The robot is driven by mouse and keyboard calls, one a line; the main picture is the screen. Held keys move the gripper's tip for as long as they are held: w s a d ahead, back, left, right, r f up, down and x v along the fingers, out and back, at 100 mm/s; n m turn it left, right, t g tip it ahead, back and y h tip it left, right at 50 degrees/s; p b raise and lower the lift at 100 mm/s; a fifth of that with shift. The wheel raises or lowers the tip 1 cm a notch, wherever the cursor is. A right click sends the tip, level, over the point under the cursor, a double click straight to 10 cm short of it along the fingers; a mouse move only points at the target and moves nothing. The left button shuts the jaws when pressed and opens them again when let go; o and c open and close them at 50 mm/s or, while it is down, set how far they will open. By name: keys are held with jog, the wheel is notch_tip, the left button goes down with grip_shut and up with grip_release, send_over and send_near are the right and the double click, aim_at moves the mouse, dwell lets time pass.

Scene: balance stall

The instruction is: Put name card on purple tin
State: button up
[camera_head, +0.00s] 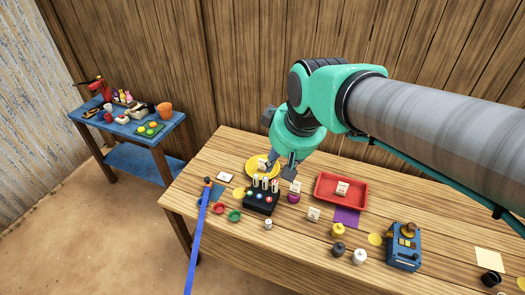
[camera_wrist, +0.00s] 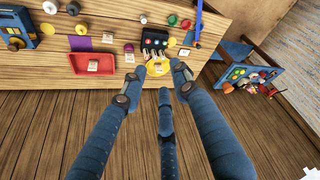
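The purple tin (camera_head: 293,198) is a small round pot near the table's middle; it also shows in the wrist view (camera_wrist: 128,47). A small pale card (camera_head: 295,186) is right at its back edge, also seen in the wrist view (camera_wrist: 129,58); I cannot tell whether it rests on the tin or stands behind it. Other pale cards are in the red tray (camera_head: 356,205), on the yellow plate (camera_head: 250,170) and on the table; which is the name card is unreadable. My gripper (camera_head: 279,166) is above the yellow plate, fingers apart, with nothing visibly held (camera_wrist: 161,70).
A black box with upright pieces (camera_head: 261,203) stands just in front of the yellow plate. A purple mat (camera_head: 346,218), a blue device (camera_head: 404,246) and several small pots are on the right. A blue side table (camera_head: 130,128) stands at the left.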

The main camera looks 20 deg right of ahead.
jog(key=s+a+m+t, duration=0.1)
jog(key=s+a+m, duration=0.1)
jog(key=s, duration=0.7)
jog(key=shift+s+a+r, duration=0.3)
jog(key=shift+s+r, duration=0.05)
jog(key=shift+r, duration=0.1)
notch_tip(320, 180, down, 12)
jog(key=b, duration=1.2)
